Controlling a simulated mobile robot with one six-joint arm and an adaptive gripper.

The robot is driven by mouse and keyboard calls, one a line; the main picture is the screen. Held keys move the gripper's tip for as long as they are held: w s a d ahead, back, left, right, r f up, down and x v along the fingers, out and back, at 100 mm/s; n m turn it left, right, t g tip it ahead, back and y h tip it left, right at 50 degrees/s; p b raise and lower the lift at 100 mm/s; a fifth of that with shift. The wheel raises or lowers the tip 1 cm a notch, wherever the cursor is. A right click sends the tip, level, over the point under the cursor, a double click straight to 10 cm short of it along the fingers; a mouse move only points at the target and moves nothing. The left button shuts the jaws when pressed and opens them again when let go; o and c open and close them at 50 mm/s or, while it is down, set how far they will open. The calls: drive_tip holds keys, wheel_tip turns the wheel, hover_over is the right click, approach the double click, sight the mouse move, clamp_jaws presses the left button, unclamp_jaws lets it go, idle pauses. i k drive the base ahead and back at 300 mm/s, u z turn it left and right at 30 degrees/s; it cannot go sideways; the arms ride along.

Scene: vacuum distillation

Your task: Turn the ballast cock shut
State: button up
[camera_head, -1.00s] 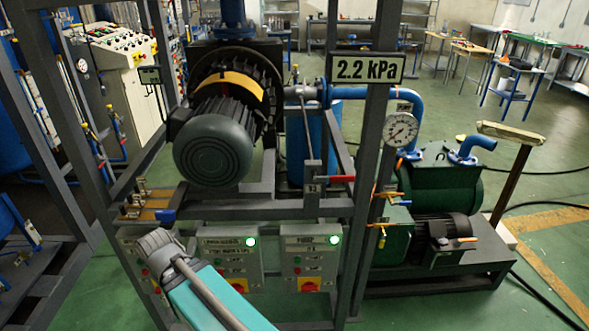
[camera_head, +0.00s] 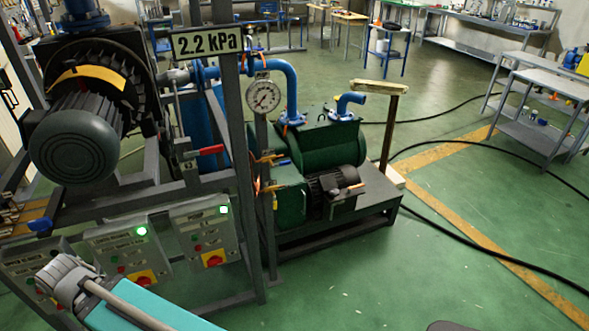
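The green vacuum pump (camera_head: 318,152) stands on a dark grey base frame right of the steel rack. Small orange handles show at its left side, one high (camera_head: 268,158) and one lower (camera_head: 266,188). Another orange-tipped handle (camera_head: 355,187) sticks out by the pump's dark motor (camera_head: 333,190). I cannot tell which of these is the ballast cock, or whether it is open. A grey joint and teal link of my arm show at the lower left, well away from the pump. My gripper is not in view.
A pressure gauge (camera_head: 264,96) and a 2.2 kPa sign (camera_head: 207,42) are on the rack. A red-handled valve (camera_head: 205,151) is left of the pump. Control boxes with green lamps (camera_head: 204,234) hang low.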

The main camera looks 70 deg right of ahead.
sight(287, 163)
drive_tip(key=z, duration=1.65)
drive_tip(key=k, duration=0.4)
drive_tip(key=z, duration=0.4)
drive_tip(key=i, duration=0.45)
